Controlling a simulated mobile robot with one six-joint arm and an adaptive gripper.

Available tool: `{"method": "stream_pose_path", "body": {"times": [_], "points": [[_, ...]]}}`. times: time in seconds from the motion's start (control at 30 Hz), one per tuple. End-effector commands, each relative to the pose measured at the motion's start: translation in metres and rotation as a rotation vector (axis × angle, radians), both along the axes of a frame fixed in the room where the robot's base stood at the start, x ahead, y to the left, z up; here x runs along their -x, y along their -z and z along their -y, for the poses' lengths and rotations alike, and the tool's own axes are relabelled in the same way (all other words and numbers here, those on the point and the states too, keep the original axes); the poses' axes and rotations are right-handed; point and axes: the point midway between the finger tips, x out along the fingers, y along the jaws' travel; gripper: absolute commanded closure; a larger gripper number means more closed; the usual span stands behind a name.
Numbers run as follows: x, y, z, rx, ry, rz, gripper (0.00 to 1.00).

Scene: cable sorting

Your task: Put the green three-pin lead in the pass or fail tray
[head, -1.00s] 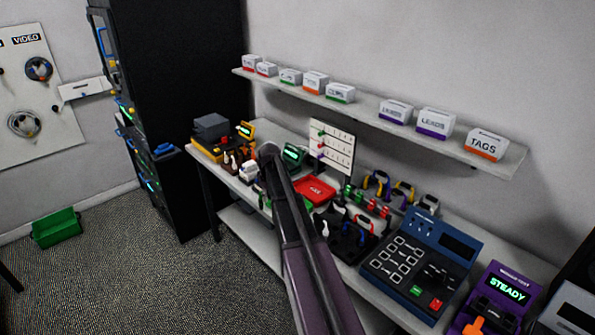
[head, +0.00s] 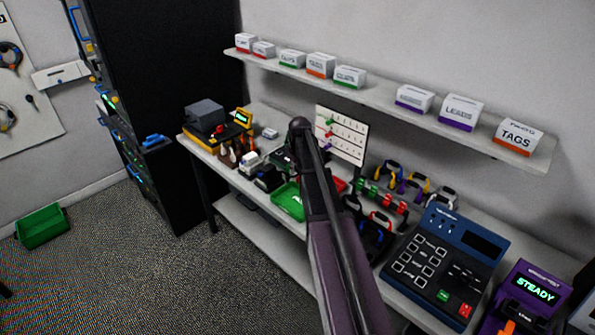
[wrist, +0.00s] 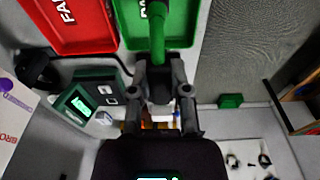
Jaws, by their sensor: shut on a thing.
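A green lead (wrist: 157,38) is held between the two fingers of my gripper (wrist: 159,72) in the wrist view. Its pins cannot be made out. The lead overlaps the green tray (wrist: 183,36), whose white label it partly covers; the height above the tray cannot be told. The red tray marked FAIL (wrist: 92,40) lies beside it on the left. In the head view the green tray (head: 289,203) shows left of my arm, and a bit of the red tray (head: 340,185) shows right of it. My gripper and the lead are hidden there by my arm.
A dark device with a green screen (wrist: 84,103) stands near the trays in the wrist view. On the bench, a blue keypad unit (head: 440,262) and several coloured leads on a rack (head: 405,182) are to the right. A shelf with boxes (head: 390,103) runs above.

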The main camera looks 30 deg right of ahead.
Motion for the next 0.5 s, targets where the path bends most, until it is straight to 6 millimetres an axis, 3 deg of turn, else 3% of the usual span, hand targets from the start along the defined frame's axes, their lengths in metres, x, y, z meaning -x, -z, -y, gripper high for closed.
{"method": "stream_pose_path", "body": {"times": [0.5], "points": [[0.0012,0.0075,0.0045,0.000,0.005,0.000,1.00]]}}
